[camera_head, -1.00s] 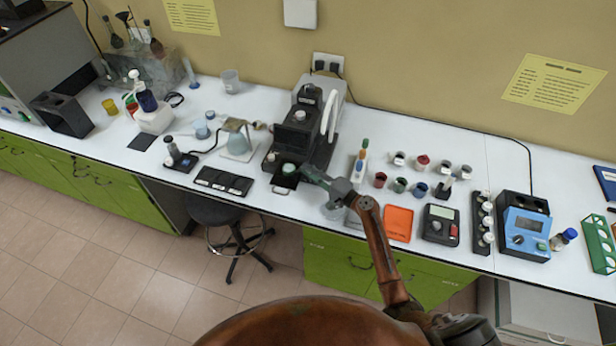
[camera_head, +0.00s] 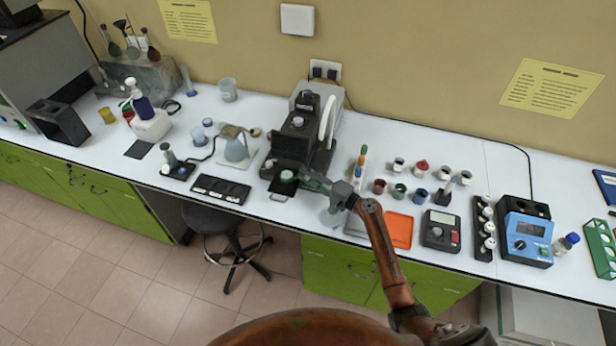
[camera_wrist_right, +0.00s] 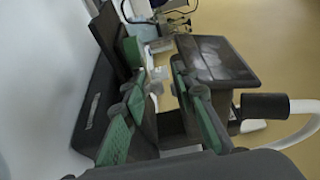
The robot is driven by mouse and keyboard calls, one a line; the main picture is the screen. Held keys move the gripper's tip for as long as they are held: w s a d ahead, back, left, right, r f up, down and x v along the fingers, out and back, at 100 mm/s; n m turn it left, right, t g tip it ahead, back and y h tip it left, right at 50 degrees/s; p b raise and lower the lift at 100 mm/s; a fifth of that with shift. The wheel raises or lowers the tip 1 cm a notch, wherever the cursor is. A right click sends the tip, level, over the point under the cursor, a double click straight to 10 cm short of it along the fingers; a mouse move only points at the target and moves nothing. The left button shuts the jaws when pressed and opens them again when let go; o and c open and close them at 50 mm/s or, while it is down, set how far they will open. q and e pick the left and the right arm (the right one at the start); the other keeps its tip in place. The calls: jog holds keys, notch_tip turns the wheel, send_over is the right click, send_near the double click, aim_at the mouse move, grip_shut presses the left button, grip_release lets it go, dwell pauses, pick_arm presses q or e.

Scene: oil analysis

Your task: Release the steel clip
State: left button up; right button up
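My right gripper (camera_head: 312,181) reaches in at the front of a black instrument (camera_head: 295,138) on the bench. Its fingertips are beside a small green-topped part (camera_head: 287,176) at the instrument's front. In the right wrist view my right gripper (camera_wrist_right: 162,88) has two fingers with green pads and a clear gap between them. The instrument's black body (camera_wrist_right: 215,62) stands close behind the right-hand finger. I cannot pick out the steel clip in either view; it is too small or hidden. My left gripper is not in view.
A pale curved tube (camera_head: 327,117) rises on the instrument's right. A flask on a stand (camera_head: 235,146) and a black tray (camera_head: 220,189) are to the left. Several small cups and an orange tray (camera_head: 398,231) are to the right. A stool (camera_head: 232,235) stands below.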

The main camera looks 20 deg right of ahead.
jog(key=shift+f, duration=0.15)
jog(key=shift+s+d, duration=0.2)
jog(key=v, duration=1.1)
jog(key=shift+s+d, duration=0.15)
jog(key=shift+s, duration=0.05)
